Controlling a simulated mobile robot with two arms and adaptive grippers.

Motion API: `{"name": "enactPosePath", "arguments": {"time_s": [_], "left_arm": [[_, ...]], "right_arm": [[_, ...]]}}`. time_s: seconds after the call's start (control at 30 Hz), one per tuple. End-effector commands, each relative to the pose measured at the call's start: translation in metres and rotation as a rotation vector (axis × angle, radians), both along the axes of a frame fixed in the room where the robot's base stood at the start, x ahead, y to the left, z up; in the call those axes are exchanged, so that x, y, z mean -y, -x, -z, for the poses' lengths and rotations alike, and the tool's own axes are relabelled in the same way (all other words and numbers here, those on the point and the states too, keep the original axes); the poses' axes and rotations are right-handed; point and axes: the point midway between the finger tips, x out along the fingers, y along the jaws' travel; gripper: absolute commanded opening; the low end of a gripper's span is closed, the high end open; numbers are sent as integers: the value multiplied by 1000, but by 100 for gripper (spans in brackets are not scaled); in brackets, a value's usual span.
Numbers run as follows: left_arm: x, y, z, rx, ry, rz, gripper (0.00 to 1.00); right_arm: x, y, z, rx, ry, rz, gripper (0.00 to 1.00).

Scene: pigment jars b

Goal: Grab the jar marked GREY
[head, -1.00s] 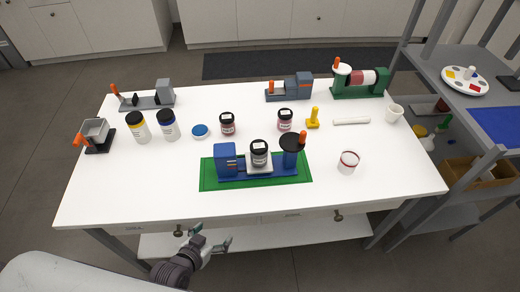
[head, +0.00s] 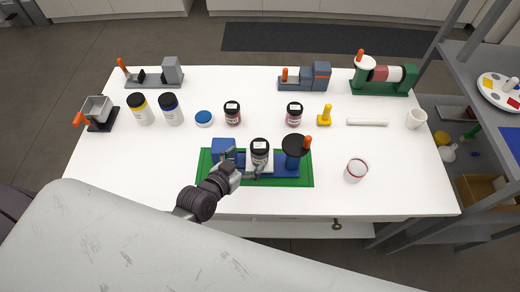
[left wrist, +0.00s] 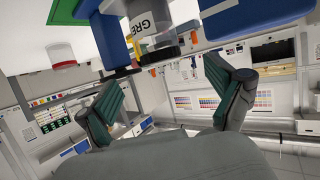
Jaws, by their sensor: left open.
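The jar marked GREY (head: 260,156) has a dark lid and stands on the white pad of a blue fixture (head: 223,151), which is on a green mat (head: 206,180). In the left wrist view the jar (left wrist: 150,22) shows tilted, its label partly readable as "GRE". My left gripper (head: 250,174) is low at the front of the fixture, close to the jar on its near side. In the left wrist view my left gripper (left wrist: 168,98) is open, with its two green-padded fingers apart and nothing between them. My right gripper is not in view.
Two red-labelled jars (head: 233,116) (head: 294,117) stand behind the fixture. A yellow stamp-like piece (head: 325,115) and a white red-rimmed cup (head: 355,170) are to the right. The fixture's blue post with a black disc (head: 295,146) rises right of the jar.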

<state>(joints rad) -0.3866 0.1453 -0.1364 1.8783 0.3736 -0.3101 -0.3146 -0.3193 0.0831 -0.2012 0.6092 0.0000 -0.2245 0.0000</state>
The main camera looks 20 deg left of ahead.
Motion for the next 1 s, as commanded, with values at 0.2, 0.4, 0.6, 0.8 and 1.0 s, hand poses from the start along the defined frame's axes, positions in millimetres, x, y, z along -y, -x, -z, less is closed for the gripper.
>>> {"name": "enactPosePath", "arguments": {"time_s": [0.2, 0.4, 0.6, 0.8, 1.0], "left_arm": [[5, -19, 8, 0, 0, 0, 92], [12, -42, 16, 1, 1, 0, 92], [18, -65, 27, 0, -1, 0, 92], [19, -68, 30, -1, 0, 0, 92], [19, -68, 29, -1, 0, 0, 74]], "right_arm": [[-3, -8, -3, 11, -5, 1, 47], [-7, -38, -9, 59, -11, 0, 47], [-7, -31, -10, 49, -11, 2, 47], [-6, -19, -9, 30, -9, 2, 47], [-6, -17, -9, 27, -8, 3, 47]]}}
